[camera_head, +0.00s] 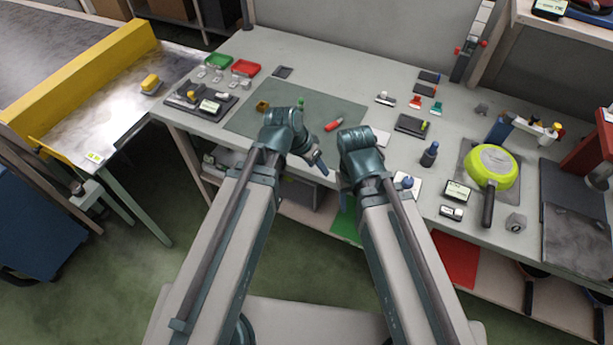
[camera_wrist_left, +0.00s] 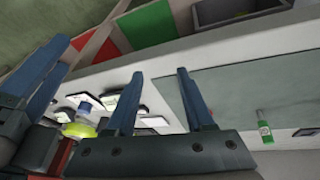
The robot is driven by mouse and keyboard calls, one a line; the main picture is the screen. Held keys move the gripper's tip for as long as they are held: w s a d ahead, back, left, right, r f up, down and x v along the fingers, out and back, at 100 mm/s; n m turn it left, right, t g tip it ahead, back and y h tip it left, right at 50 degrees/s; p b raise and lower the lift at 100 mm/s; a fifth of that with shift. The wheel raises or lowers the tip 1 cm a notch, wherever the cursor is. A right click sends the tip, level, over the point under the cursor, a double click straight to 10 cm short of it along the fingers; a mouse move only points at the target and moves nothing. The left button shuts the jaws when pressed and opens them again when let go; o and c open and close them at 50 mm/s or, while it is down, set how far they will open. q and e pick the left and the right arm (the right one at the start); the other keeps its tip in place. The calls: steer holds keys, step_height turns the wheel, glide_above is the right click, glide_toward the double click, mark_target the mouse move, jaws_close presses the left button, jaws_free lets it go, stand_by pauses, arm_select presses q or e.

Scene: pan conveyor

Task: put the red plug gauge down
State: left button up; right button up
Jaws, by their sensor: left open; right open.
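The red plug gauge (camera_head: 333,125) lies on its side on the grey-green mat (camera_head: 262,122) in the head view, clear of both grippers. My left gripper (camera_head: 321,165) is at the mat's front edge, nearer to me than the gauge. Its two fingers stand apart and empty in the left wrist view (camera_wrist_left: 159,72). My right gripper's blue fingers show at the left of that view (camera_wrist_left: 58,62), open with nothing seen between them. In the head view my right wrist hides most of that gripper.
Green (camera_head: 218,61) and red (camera_head: 246,67) trays are behind left. A yellow-green pan (camera_head: 492,167) lies at the right. The conveyor's yellow rail (camera_head: 80,80) is far left.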

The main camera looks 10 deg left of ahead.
arm_select(q)
steer(key=s+a+f+n+g+y, duration=0.1)
steer(key=s+n+g+y, duration=0.2)
steer(key=s, duration=0.6)
steer(key=shift+s+a+f+y, duration=0.2)
steer(key=shift+a+f+y, duration=0.1)
steer(key=shift+y, duration=0.8)
steer(key=shift+r, duration=0.1)
steer(key=shift+d+r+p, duration=0.1)
steer(key=shift+r+p, duration=0.8)
steer(key=shift+p, duration=0.1)
